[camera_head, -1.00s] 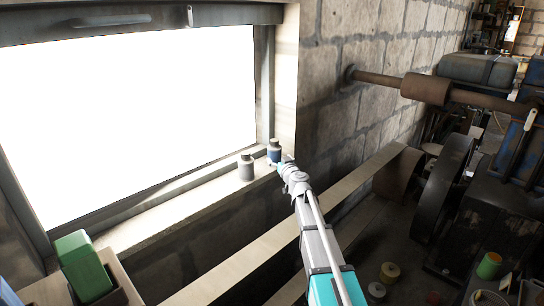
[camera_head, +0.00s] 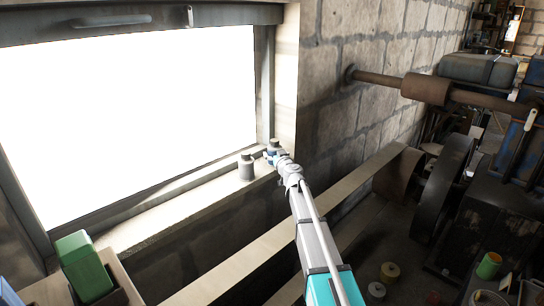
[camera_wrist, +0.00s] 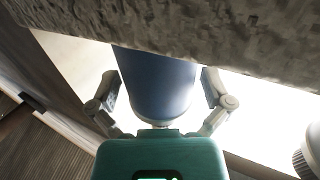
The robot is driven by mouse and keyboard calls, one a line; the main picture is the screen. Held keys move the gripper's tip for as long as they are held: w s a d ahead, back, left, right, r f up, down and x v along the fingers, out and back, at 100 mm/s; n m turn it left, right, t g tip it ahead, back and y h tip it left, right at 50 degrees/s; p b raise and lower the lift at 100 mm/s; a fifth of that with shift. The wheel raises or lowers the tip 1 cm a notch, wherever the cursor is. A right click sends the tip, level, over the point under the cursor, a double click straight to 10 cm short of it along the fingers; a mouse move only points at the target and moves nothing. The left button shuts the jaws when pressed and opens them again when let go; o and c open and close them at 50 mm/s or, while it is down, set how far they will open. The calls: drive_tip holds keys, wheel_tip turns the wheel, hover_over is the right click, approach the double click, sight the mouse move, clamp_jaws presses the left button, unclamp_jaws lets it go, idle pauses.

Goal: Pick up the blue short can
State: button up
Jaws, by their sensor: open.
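The blue short can (camera_head: 272,145) stands on the window sill at its right end, close to the window's side wall; my gripper partly covers it in the head view. In the wrist view the blue can (camera_wrist: 157,85) fills the space between the two fingers. My gripper (camera_head: 275,153) is at the can, and in the wrist view its fingers (camera_wrist: 160,95) stand open on either side of it. A narrow gap shows beside the finger on each side. The can's far end is cut off by the rough wall in the wrist view.
A grey can (camera_head: 246,168) stands on the sill (camera_head: 180,212) just left of the blue can; a grey round thing (camera_wrist: 312,150) shows at the wrist view's right edge. The stone wall (camera_head: 335,85) rises close on the right. A green box (camera_head: 83,268) is at the lower left.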

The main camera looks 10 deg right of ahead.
drive_tip(key=c, duration=1)
drive_tip(key=shift+r, duration=0.15)
wheel_tip(320, 180, up, 2)
drive_tip(key=p, duration=0.2)
drive_tip(key=shift+r+p, duration=0.25)
drive_tip(key=shift+p, duration=0.15)
drive_tip(key=s+d+r+p, duration=0.1)
drive_tip(key=s+r+p, duration=0.2)
drive_tip(key=s, duration=0.1)
drive_tip(key=s+d+r+p, duration=0.1)
drive_tip(key=s+r+p, duration=0.2)
drive_tip(key=s+r, duration=0.1)
drive_tip(key=s+d+r+p, duration=0.2)
drive_tip(key=s+r+p, duration=0.1)
drive_tip(key=s+p, duration=0.1)
drive_tip(key=shift+s+d+r, duration=0.1)
drive_tip(key=shift+s+r, duration=0.05)
drive_tip(key=shift+s, duration=0.55)
drive_tip(key=shift+r, duration=0.15)
